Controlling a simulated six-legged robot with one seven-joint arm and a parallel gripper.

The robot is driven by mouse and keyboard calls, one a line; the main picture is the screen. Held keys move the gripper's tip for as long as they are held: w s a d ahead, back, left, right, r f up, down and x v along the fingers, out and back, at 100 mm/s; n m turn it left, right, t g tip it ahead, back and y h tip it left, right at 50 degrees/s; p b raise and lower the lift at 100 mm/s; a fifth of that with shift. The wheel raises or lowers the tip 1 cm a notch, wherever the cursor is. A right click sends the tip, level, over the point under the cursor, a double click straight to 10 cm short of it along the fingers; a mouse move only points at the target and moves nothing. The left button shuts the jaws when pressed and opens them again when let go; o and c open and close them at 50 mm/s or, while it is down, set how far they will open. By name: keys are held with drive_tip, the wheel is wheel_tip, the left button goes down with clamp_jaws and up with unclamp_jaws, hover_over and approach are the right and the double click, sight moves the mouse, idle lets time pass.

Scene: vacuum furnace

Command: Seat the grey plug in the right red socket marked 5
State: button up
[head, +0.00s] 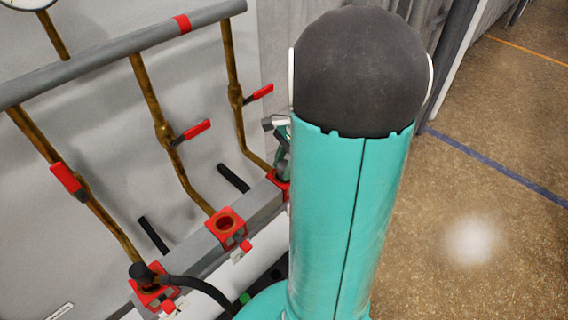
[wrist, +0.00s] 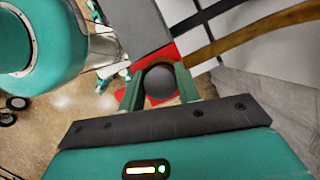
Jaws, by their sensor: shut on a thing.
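The grey plug (wrist: 160,84) shows in the wrist view as a dark rounded head between the two green fingers of my gripper (wrist: 158,78), which is shut on it. The right red socket (wrist: 170,53) shows behind and around the plug, at the end of a grey bar. Whether the plug is fully in the socket cannot be told from above. In the head view, the right socket (head: 279,181) is mostly hidden by my arm, and my gripper (head: 282,160) shows only in part above it. The mark 5 is not readable.
In the head view, the middle red socket (head: 226,223) is empty. The left red socket (head: 153,291) holds a black plug (head: 142,272) with a cable (head: 196,284). Brass pipes with red-handled valves (head: 192,130) rise behind the bar. Open floor (head: 500,170) lies right.

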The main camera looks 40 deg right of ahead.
drive_tip(key=shift+f, duration=0.3)
idle(0.5)
drive_tip(key=o, duration=1.1)
drive_tip(key=v, duration=1.3)
drive_tip(key=shift+d+r, duration=0.2)
drive_tip(key=shift+r, duration=0.15)
drive_tip(key=shift+a, duration=0.1)
